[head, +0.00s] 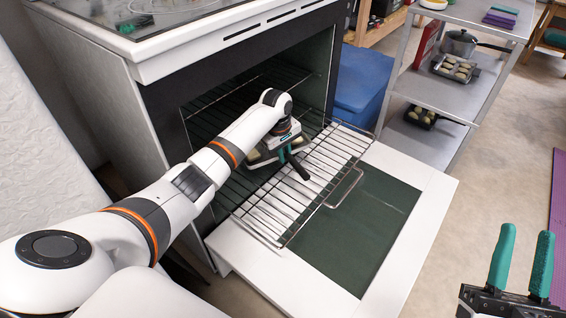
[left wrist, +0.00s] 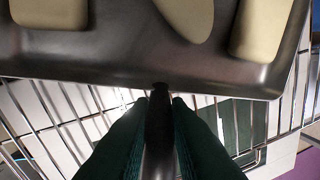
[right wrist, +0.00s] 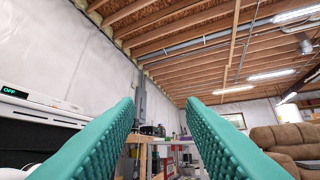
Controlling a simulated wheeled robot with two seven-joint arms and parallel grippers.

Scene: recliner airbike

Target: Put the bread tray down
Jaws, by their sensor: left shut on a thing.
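The bread tray (head: 270,160) is a dark metal tray with pale bread pieces (head: 254,156), at the oven's mouth over the pulled-out wire rack (head: 330,152). In the left wrist view the tray (left wrist: 110,66) fills the top, with bread pieces (left wrist: 188,14) on it. My left gripper (head: 292,152) is shut on the tray's dark handle (left wrist: 160,125). The wire bars show below the tray; I cannot tell whether it touches them. My arm hides part of the tray. My right gripper (head: 525,236) is open and empty at the lower right, away from the oven.
The open oven door (head: 372,232) lies flat below the rack. A metal shelf cart (head: 462,98) at the upper right holds a tray with pale pieces (head: 456,67), a lower dark tray (head: 420,117) and a pot (head: 460,42). A blue bin (head: 362,80) stands beside the oven.

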